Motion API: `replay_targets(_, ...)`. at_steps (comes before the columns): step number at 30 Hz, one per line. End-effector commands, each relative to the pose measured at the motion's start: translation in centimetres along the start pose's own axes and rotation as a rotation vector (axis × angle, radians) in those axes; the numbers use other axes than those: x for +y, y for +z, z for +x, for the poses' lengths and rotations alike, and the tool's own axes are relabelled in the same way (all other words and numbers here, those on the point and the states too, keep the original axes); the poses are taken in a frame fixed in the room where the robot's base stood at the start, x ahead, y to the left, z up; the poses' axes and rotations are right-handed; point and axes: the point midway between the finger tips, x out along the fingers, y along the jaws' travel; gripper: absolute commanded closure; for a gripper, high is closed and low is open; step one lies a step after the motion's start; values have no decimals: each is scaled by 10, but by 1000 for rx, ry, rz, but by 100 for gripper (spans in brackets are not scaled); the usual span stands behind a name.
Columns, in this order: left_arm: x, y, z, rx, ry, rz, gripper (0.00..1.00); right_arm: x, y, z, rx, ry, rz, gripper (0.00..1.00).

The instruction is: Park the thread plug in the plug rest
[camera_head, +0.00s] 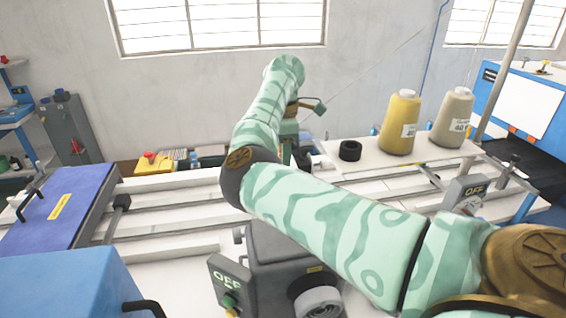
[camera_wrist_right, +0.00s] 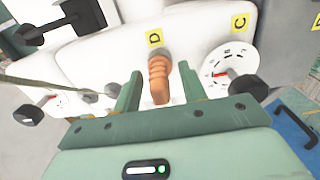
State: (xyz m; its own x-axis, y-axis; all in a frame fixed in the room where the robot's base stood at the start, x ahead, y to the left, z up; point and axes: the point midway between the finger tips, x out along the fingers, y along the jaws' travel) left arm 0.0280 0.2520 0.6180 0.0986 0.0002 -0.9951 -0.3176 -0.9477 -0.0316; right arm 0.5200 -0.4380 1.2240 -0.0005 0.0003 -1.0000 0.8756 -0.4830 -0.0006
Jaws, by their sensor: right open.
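In the right wrist view an orange-brown ribbed plug (camera_wrist_right: 159,84) stands out from a pale machine face, its far end at a grey round fitting below the yellow D label (camera_wrist_right: 155,38). I take it to be the thread plug. My right gripper (camera_wrist_right: 159,72) is open, with one green finger on each side of the plug and visible gaps between. In the head view my right gripper (camera_head: 290,132) is small and partly hidden by my own forearm; the plug cannot be made out there. I cannot tell which part is the plug rest. My left gripper is not in view.
A white dial (camera_wrist_right: 232,68) with a dark knob sits right of the plug, near the C label (camera_wrist_right: 240,22).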

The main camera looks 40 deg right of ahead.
Motion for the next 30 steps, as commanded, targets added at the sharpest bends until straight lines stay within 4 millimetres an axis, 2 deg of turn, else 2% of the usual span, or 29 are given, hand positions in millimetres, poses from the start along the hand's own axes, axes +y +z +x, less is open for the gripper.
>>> replay_targets(5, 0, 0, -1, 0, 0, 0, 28, 0, 0, -1, 0, 1, 0, 58)
replay_targets(8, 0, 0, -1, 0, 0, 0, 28, 0, 0, -1, 0, 1, 0, 83)
replay_targets(9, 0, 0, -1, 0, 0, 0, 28, 0, 0, -1, 0, 1, 0, 94)
replay_targets(10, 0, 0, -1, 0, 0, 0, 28, 0, 0, -1, 0, 1, 0, 100)
replay_targets(17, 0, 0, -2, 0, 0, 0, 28, 0, 0, -2, 0, 1, 0, 100)
replay_targets(30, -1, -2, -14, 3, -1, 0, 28, 0, 0, -18, 0, 2, 0, 100)
